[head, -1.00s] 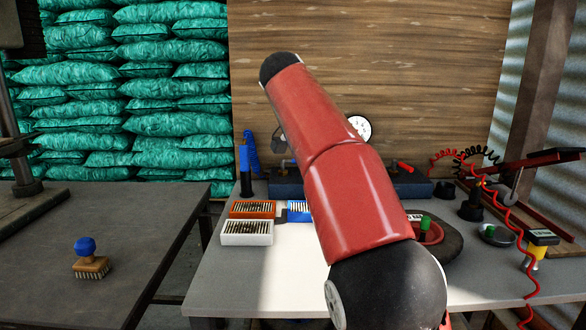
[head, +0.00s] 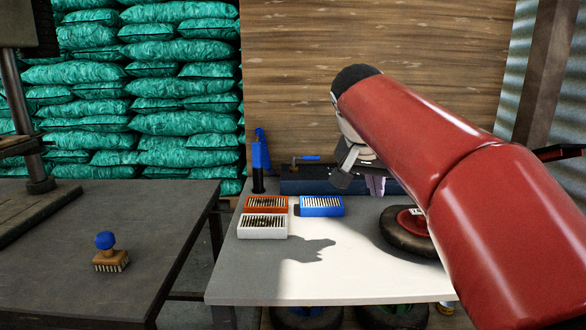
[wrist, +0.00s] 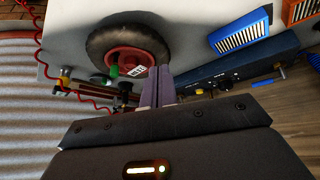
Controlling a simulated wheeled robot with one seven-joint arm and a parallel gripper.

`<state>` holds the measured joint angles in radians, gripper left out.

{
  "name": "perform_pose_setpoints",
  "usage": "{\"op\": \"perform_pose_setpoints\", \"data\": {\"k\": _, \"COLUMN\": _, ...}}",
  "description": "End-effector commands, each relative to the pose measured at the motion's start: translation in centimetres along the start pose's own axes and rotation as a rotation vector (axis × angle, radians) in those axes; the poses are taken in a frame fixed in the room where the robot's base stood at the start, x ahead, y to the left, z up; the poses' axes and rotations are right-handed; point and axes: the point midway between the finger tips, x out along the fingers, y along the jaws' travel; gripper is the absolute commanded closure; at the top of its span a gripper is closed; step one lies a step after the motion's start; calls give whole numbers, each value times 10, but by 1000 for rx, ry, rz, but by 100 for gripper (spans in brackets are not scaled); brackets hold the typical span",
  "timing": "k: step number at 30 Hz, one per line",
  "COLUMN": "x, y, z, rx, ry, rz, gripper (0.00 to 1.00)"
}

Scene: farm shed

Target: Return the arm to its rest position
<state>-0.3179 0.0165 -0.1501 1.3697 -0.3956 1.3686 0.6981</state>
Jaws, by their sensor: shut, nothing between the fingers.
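My red arm with dark joints (head: 440,150) reaches in from the lower right and covers much of the right side of the head view. My gripper (head: 376,188) hangs over the back part of the light grey workbench (head: 330,275), in front of the long dark blue unit (head: 292,180). In the wrist view my gripper's two pale purple fingers (wrist: 157,84) are together with nothing between them. They point toward the bench near the wheel with a red hub (wrist: 127,52).
Orange (head: 266,204), white (head: 262,227) and blue (head: 321,206) boxes stand left of my gripper on the bench. A blue-handled brush (head: 108,252) sits on the dark left table. A red coiled hose (wrist: 90,100) shows in the wrist view. The bench's front is clear.

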Motion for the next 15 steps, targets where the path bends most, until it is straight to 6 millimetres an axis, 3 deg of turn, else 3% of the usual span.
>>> {"op": "perform_pose_setpoints", "data": {"k": 1, "x": 0, "y": 17, "z": 17, "rx": -32, "ry": -16, "rz": -28, "gripper": 100}}
{"op": "perform_pose_setpoints", "data": {"k": 6, "x": 13, "y": 59, "z": 94, "rx": -189, "ry": -61, "rz": -146, "gripper": 100}}
{"op": "perform_pose_setpoints", "data": {"k": 12, "x": 38, "y": 93, "z": 198, "rx": -338, "ry": -63, "rz": -259, "gripper": 100}}
{"op": "perform_pose_setpoints", "data": {"k": 15, "x": 52, "y": 103, "z": 240, "rx": -388, "ry": -54, "rz": -292, "gripper": 100}}
